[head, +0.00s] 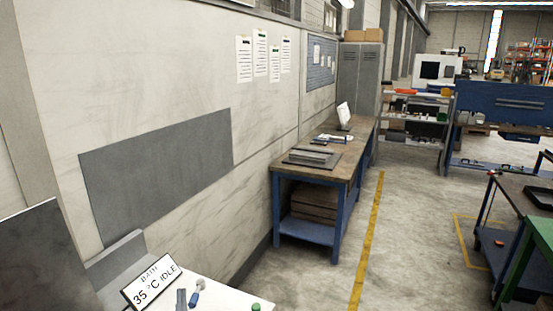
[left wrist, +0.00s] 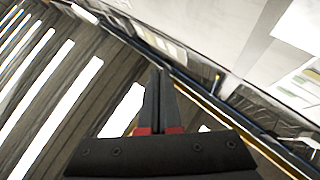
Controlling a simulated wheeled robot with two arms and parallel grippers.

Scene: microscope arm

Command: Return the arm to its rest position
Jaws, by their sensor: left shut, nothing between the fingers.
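My left gripper (left wrist: 159,72) shows in the left wrist view. Its two dark fingers, red at the base, are shut against each other with nothing between them. Behind them are bright ceiling light strips and a tilted pale wall, with no object near the fingertips. In the head view I cannot make out either gripper clearly. My right gripper is not in view. No microscope or microscope arm can be made out in either view.
A white bench (head: 225,299) at the lower left bears a display sign (head: 152,284) reading "35 °C IDLE" and a blue-handled tool (head: 198,291). A wooden-topped workbench (head: 345,152) stands along the wall. A dark cart (head: 520,200) is at the right. Floor (head: 415,225) between them is clear.

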